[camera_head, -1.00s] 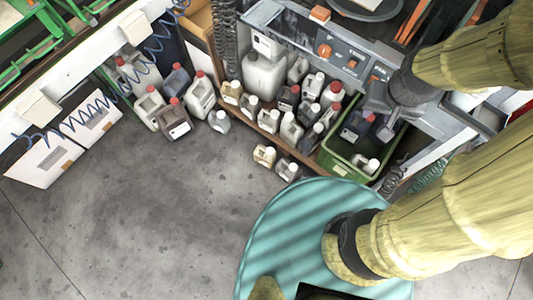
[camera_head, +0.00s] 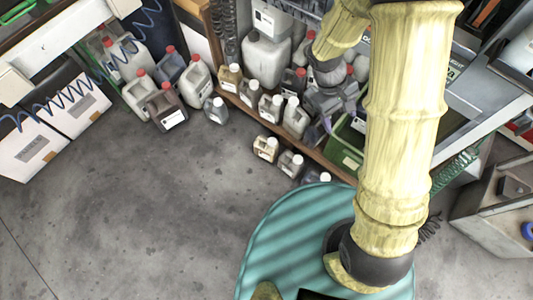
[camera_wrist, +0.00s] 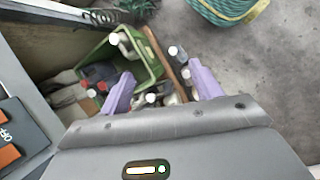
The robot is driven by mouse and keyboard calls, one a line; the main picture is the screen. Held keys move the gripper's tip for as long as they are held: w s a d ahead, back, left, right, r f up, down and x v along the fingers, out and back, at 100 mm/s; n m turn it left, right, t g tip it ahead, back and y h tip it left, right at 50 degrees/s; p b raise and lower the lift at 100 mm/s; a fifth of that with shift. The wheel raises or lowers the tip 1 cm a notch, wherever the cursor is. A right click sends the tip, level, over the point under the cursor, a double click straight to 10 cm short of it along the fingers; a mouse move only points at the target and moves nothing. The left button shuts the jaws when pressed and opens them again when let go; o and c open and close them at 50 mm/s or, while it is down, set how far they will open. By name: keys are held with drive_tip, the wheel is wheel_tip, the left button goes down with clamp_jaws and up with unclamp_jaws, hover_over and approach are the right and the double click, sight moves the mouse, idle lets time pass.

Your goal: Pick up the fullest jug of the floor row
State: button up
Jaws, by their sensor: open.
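A short row of small jugs stands on the concrete floor in front of the low wooden shelf edge. In the head view these are a beige jug (camera_head: 265,148), a grey jug (camera_head: 290,163) and a darker jug (camera_head: 313,176), all with white caps. In the wrist view, a dark white-capped jug (camera_wrist: 179,54) stands beyond the wooden edge. Fill levels are too small to tell. My gripper (camera_wrist: 162,86) is open and empty, its purple fingers apart, above the shelf jugs and beside the green crate. My arm hides part of the shelf in the head view.
The green crate (camera_head: 343,160) holds jugs. Several jugs crowd the shelf behind the wooden edge (camera_head: 262,120). Larger red-capped jugs, including a brown one (camera_head: 166,112), stand on the floor at left. The grey floor (camera_head: 150,210) in front is clear.

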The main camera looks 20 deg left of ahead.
drive_tip(key=w+a+f+n+t+h+b, duration=0.1)
drive_tip(key=a+f+n+h+b, duration=0.3)
drive_tip(key=f, duration=0.6)
drive_tip(key=w+a+f+n+t+h+b, duration=0.1)
drive_tip(key=a+f+n+b, duration=0.1)
drive_tip(key=f+b, duration=0.65)
drive_tip(key=n+t+y+b, duration=0.6)
drive_tip(key=n+t+b, duration=1.15)
drive_tip(key=b, duration=0.55)
approach(268, 151)
drive_tip(key=a+v, duration=0.1)
drive_tip(key=v, duration=0.5)
drive_tip(key=shift+w+d+r+n+g, duration=0.25)
drive_tip(key=shift+w+r+g, duration=0.1)
drive_tip(key=shift+r, duration=0.2)
drive_tip(key=shift+h, duration=0.4)
drive_tip(key=b+x, duration=0.1)
drive_tip(key=x, duration=1)
drive_tip(key=shift+w+f, duration=0.1)
drive_tip(key=shift+w, duration=0.25)
drive_tip(key=shift+w+d, duration=0.1)
drive_tip(key=shift+w, duration=0.1)
drive_tip(key=shift+w, duration=0.1)
